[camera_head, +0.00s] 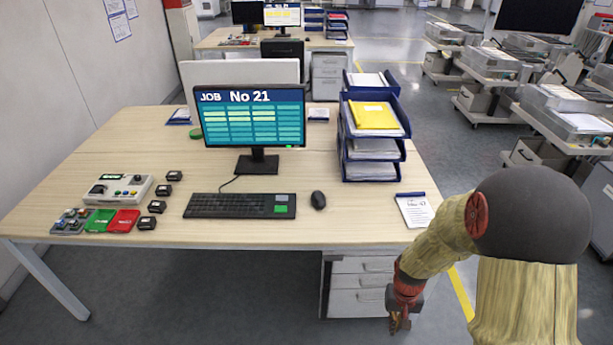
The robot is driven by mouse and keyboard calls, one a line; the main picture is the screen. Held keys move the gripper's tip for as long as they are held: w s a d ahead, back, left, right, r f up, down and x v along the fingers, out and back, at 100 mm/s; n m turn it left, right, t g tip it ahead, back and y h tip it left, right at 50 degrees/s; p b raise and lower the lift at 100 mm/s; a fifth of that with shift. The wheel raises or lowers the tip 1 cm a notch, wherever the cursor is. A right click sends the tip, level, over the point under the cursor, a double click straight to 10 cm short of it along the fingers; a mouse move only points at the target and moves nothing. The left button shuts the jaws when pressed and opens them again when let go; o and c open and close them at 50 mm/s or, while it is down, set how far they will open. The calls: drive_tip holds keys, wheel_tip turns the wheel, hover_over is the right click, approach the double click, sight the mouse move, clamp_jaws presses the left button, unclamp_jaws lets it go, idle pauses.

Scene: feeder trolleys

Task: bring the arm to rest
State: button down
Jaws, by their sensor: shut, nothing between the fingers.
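My gripper (399,322) hangs pointing down at the lower right, in front of the desk's drawer unit and below the level of the desk top. It is shut, with nothing seen between its fingers. My arm is bent above it, at the right front of the desk. Part of the gripper is small and dark, so its fingertips show only roughly.
Trolleys (565,110) stand at the right; floor between is clear.

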drive_tip(key=s+a+r+t, duration=0.2)
drive_tip(key=s+r, duration=0.2)
drive_tip(key=r, duration=0.8)
drive_tip(key=s+a+r+n+t+p, duration=0.1)
drive_tip(key=s+r, duration=0.3)
drive_tip(key=r, duration=0.8)
drive_tip(key=s+a+r+n+t, duration=0.1)
drive_tip(key=s+a+r+t, duration=0.2)
drive_tip(key=r, duration=0.9)
drive_tip(key=shift+s+a+y, duration=0.25)
drive_tip(key=shift+s+y, duration=0.05)
drive_tip(key=shift+s, duration=0.8)
